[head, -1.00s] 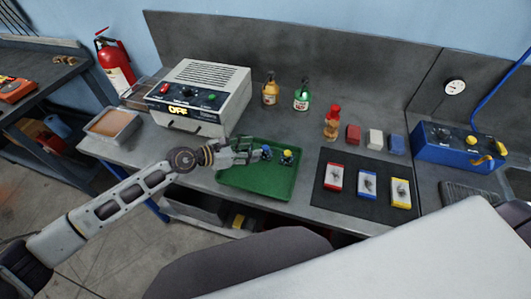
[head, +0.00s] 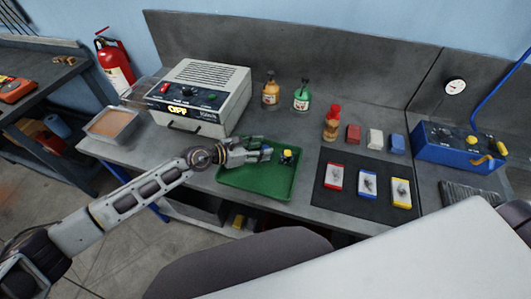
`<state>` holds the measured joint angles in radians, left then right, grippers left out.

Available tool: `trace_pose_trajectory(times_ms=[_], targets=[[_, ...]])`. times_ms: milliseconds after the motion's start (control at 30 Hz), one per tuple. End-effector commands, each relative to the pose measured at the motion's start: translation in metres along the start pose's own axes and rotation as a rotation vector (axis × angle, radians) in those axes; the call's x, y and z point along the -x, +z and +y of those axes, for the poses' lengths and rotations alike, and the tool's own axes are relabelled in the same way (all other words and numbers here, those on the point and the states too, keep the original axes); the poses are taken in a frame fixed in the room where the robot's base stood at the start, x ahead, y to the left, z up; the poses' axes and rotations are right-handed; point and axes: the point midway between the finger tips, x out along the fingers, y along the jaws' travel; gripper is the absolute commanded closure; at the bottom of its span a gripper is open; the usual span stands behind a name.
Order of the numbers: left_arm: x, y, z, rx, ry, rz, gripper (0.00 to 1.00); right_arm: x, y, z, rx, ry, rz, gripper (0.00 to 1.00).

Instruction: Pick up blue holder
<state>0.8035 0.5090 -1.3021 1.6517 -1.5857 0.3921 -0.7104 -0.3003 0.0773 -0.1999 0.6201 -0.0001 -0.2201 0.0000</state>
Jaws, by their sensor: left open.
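The blue holder (head: 266,154) is in the left half of the green tray (head: 262,186); only a little of it shows, as the fingers of my left gripper (head: 264,149) cover most of it. My left gripper is open, low over the tray, with its fingers around or right beside the blue holder; I cannot tell whether they touch it. A yellow-topped holder (head: 287,156) stands just right of the fingertips. My right gripper is not in view.
A grey power unit (head: 203,95) stands behind my left arm. Orange (head: 270,92) and green (head: 301,97) bottles stand behind the tray. A dark mat (head: 350,203) with red, blue and yellow cards lies to the right. The tray's front is clear.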

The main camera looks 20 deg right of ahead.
Motion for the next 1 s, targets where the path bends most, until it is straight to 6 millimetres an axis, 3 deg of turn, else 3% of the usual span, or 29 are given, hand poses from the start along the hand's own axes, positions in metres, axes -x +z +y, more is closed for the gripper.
trace_pose_trajectory(times_ms=[200, 700, 1000], targets=[[-0.0118, -0.0013, 0.0001, -0.001, 0.001, 0.001, 0.52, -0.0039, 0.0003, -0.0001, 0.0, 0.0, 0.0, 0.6], [-0.0121, -0.001, 0.0002, 0.0, 0.001, 0.001, 0.54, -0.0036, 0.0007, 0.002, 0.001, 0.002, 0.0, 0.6], [-0.0121, -0.0011, 0.0002, 0.0, 0.001, 0.001, 0.92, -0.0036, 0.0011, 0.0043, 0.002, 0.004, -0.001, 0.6]])
